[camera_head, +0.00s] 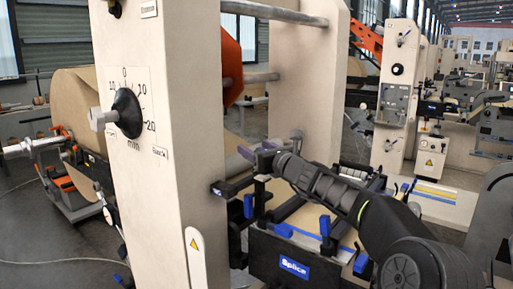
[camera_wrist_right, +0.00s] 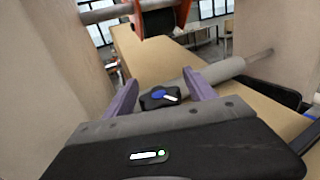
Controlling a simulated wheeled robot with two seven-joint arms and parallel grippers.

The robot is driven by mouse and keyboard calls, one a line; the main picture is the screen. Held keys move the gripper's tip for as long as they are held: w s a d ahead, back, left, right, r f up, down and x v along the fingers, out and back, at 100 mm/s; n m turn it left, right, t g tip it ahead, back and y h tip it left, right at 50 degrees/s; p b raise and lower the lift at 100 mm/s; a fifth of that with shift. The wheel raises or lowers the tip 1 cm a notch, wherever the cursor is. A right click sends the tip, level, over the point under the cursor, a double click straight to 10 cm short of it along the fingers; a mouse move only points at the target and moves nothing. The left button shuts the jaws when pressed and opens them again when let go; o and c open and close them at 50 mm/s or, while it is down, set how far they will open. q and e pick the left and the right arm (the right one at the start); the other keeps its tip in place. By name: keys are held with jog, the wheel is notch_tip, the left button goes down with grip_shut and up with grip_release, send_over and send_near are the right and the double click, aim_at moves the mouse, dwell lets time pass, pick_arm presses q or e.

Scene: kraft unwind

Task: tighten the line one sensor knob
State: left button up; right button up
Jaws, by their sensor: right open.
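My right gripper (camera_head: 256,149) reaches in from the lower right and is open beside the cream machine column. In the right wrist view its two purple fingers (camera_wrist_right: 159,80) stand apart. A small black knob-like part with a blue round face and a white mark (camera_wrist_right: 158,95) shows between and beyond them; contact is not visible. I cannot tell whether this is the line one sensor knob, as no label for it is readable. A large black knob (camera_head: 127,112) with a grey shaft sits on a millimetre scale on the column's front face. My left gripper is not in view.
The cream column (camera_head: 165,200) stands close left of my gripper, with a second upright (camera_head: 300,80) behind. Below are black brackets with blue levers (camera_head: 248,206) and a "Splice" panel (camera_head: 293,266). A grey roller (camera_wrist_right: 215,73) and brown kraft web (camera_wrist_right: 150,60) lie beyond the fingers.

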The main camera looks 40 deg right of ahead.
jog(key=c, duration=1.3)
jog(key=shift+f+b, duration=0.1)
jog(key=shift+b, duration=0.45)
jog(key=m+g+h+b, duration=0.2)
jog(key=m+h+b, duration=0.1)
jog(key=h+b, duration=0.1)
jog(key=d+m+g+h+b, duration=0.1)
jog(key=m+g+h+b, duration=0.1)
jog(key=h+b, duration=0.2)
jog(key=m+g+h+b, duration=0.1)
jog(key=m+h+b, duration=0.2)
jog(key=h+b, duration=0.1)
jog(key=shift+s+d+r+m+g, duration=0.2)
jog(key=shift+s+d+m+g, duration=0.1)
jog(key=shift+s+d+g, duration=0.1)
jog(key=m+g+h, duration=0.1)
jog(key=m+g+p, duration=0.1)
jog(key=g+h+p, duration=0.1)
jog(key=shift+s+d+r+m+h, duration=0.2)
jog(key=shift+s+d+m+h, duration=0.1)
jog(key=shift+m, duration=0.1)
jog(key=shift+s+f+m+g+h+p, duration=0.15)
jog(key=shift+m+g+h+p, duration=0.2)
jog(key=shift+g, duration=0.45)
jog(key=shift+d, duration=0.1)
